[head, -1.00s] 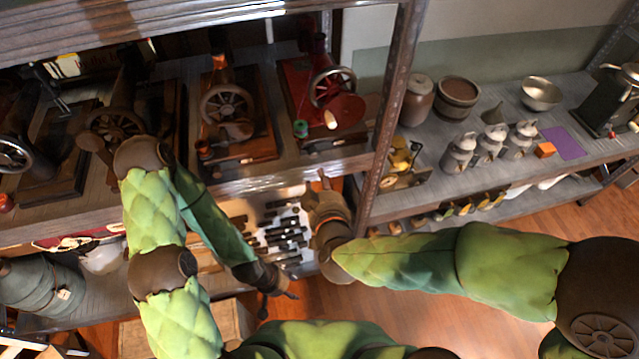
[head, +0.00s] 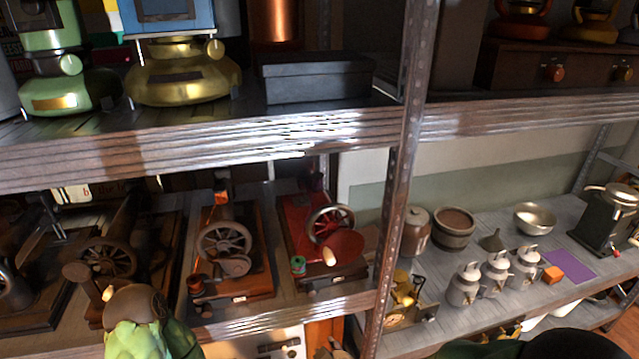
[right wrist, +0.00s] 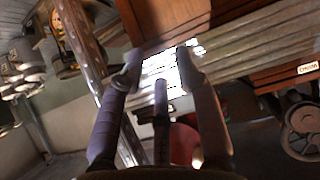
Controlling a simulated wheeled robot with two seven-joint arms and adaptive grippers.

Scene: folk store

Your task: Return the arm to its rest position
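My right gripper shows from close up in the right wrist view (right wrist: 157,72). Its fingers stand apart with nothing between them, in front of the wooden shelving. The bent green and brown upper part of my left arm (head: 140,322) stands at the lower left of the head view, in front of the middle shelf. My left gripper is below the picture.
The middle shelf holds a red sewing machine (head: 312,240) and a brown one (head: 230,250). A metal post (head: 396,200) divides the shelving. Milk cans (head: 465,285), a metal bowl (head: 535,218) and a grinder (head: 608,215) stand right. A dark box (head: 315,78) sits above.

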